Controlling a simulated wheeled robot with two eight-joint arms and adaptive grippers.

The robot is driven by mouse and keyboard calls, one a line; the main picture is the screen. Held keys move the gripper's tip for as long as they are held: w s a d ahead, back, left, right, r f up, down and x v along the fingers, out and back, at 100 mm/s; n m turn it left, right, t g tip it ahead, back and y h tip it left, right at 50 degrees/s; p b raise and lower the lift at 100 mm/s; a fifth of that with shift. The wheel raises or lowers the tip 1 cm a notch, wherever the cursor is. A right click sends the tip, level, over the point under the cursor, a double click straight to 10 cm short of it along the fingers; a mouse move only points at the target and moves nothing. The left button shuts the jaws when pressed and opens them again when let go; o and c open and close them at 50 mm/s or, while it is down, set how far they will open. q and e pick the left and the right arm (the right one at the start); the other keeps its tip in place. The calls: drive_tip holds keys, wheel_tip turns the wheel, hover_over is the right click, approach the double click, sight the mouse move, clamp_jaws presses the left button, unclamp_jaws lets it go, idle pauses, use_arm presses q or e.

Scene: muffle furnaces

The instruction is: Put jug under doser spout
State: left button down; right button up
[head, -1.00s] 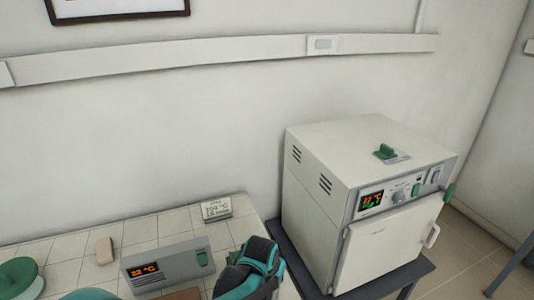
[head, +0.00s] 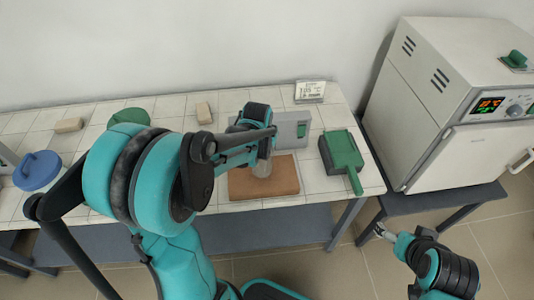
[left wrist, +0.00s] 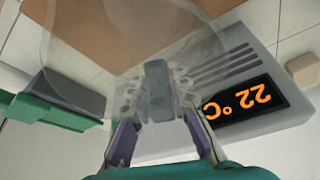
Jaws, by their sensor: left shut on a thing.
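My left gripper (head: 262,145) is shut on a clear jug (head: 262,168). The jug is over the brown board (head: 285,182) on the tiled bench; I cannot tell whether it touches the board. The left wrist view shows the translucent jug (left wrist: 105,35) large in front of the gripper fingers (left wrist: 158,110). A grey unit (head: 292,130) stands behind the board, its left part hidden by my gripper; its display reads 22 °C in the left wrist view (left wrist: 245,105). I cannot make out a doser spout. My right gripper (head: 384,233) is empty, low in front of the furnace stand.
A green-topped item with a handle (head: 342,150) stands right of the board. A blue lid-like disc (head: 37,171), a green round item (head: 128,117) and tan blocks (head: 204,112) lie further left. A white furnace (head: 465,110) stands right on a grey table. A small sign (head: 310,92) stands behind.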

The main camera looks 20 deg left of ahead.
use_arm(q)
wheel_tip(320, 180, down, 2)
drive_tip(key=shift+f+b, duration=0.25)
drive_tip(key=shift+b, duration=0.1)
drive_tip(key=shift+r, duration=0.1)
drive_tip(key=c, duration=1.9)
unclamp_jaws()
drive_tip(key=o, duration=0.5)
drive_tip(key=shift+c, duration=0.2)
